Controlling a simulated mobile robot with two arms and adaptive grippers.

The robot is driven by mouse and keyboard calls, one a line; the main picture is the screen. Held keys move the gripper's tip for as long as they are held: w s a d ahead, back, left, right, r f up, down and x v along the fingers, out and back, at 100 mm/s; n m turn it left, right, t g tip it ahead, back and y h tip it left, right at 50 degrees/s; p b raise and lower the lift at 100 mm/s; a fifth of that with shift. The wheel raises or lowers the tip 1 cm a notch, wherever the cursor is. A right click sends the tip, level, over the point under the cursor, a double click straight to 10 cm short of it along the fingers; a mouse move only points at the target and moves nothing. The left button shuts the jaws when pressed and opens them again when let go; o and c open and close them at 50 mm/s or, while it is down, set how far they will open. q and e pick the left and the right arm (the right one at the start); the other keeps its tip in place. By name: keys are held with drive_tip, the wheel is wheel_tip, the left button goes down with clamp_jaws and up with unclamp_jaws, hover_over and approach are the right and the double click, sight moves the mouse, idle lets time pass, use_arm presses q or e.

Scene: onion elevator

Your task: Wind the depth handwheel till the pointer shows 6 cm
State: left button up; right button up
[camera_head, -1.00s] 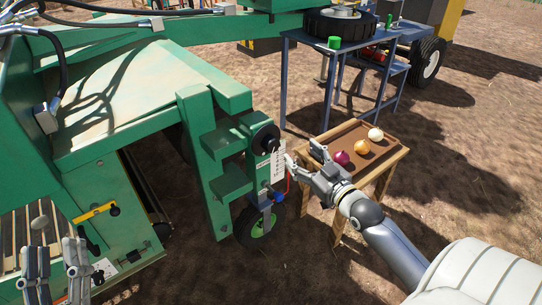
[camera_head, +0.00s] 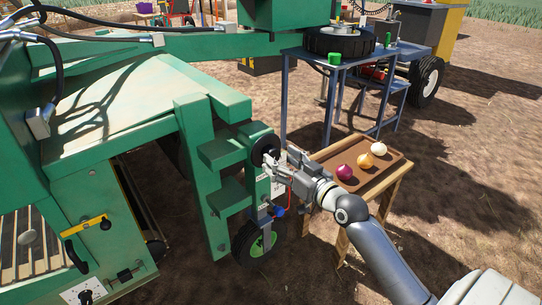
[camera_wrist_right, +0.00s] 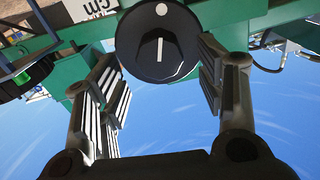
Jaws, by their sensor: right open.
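The black depth handwheel (camera_head: 265,147) sits on the green machine's upright bracket. In the right wrist view the handwheel (camera_wrist_right: 157,38) faces me, with a white bar at its centre and a white dot near its rim. My right gripper (camera_head: 272,160) is at the handwheel. In the wrist view its open fingers (camera_wrist_right: 160,78) stand on either side of the wheel's lower part; I cannot tell whether they touch it. The white scale plate (camera_head: 278,188) is partly hidden by the gripper, and its reading is not legible. A "cm" label (camera_wrist_right: 94,8) shows in the wrist view. My left gripper is out of view.
A wooden table (camera_head: 388,189) with a brown tray (camera_head: 345,150) holding three onions stands close beside my right arm. A small wheel (camera_head: 258,243) is below the bracket. A blue bench (camera_head: 288,72) stands behind. A yellow-handled lever (camera_head: 88,224) is at lower left.

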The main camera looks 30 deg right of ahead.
sight(275, 156)
drive_tip(key=shift+w+a+b, duration=0.2)
drive_tip(key=shift+w+b, duration=0.3)
drive_tip(key=shift+w, duration=1.9)
drive_tip(key=c, duration=1)
drive_tip(key=shift+c, duration=0.2)
